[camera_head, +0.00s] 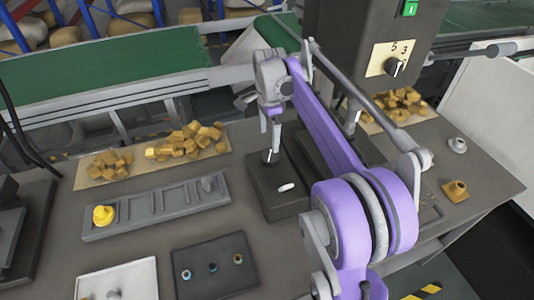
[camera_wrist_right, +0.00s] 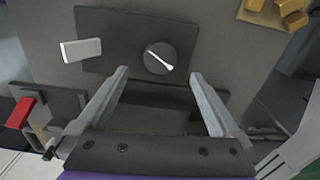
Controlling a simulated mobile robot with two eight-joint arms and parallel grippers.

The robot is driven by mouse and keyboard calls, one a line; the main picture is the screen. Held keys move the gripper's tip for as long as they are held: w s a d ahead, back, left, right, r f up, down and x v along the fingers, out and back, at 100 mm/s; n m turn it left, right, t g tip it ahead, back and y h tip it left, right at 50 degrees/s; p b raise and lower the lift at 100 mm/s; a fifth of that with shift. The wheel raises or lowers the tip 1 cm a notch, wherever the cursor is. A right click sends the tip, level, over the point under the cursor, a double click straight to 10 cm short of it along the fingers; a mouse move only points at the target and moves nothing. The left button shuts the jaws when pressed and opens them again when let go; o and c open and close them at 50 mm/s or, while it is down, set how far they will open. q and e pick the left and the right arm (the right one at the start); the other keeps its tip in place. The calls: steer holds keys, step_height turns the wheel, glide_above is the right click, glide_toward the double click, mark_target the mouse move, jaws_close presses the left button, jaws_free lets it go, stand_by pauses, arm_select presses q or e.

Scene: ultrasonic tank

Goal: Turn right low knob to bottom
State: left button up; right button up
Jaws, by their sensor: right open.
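My right gripper (camera_head: 271,135) reaches down above a dark control box (camera_head: 281,201) on the grey table. In the right wrist view the two fingers of this gripper (camera_wrist_right: 160,74) are apart with nothing between them. A round dark knob (camera_wrist_right: 159,57) with a white pointer sits on the box's face, just beyond the fingertips and roughly centred between them. Its pointer lies diagonally in that view. The knob (camera_head: 270,156) is partly hidden by the gripper in the head view. A white switch (camera_wrist_right: 81,50) is beside it, also visible in the head view (camera_head: 286,187). My left gripper is not in view.
A tall machine housing carries a numbered dial (camera_head: 393,67) and a green switch (camera_head: 410,8). A grey slotted rack (camera_head: 158,207) with a yellow piece and a black plate (camera_head: 215,270) lie left of the box. Yellow-brown chunks lie on a board (camera_head: 95,175) behind.

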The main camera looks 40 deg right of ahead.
mark_target(269, 156)
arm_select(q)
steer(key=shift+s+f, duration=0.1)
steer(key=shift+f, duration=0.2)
arm_select(e)
step_height(269, 156, down, 8)
steer(key=shift+c, duration=0.2)
steer(key=c, duration=1.3)
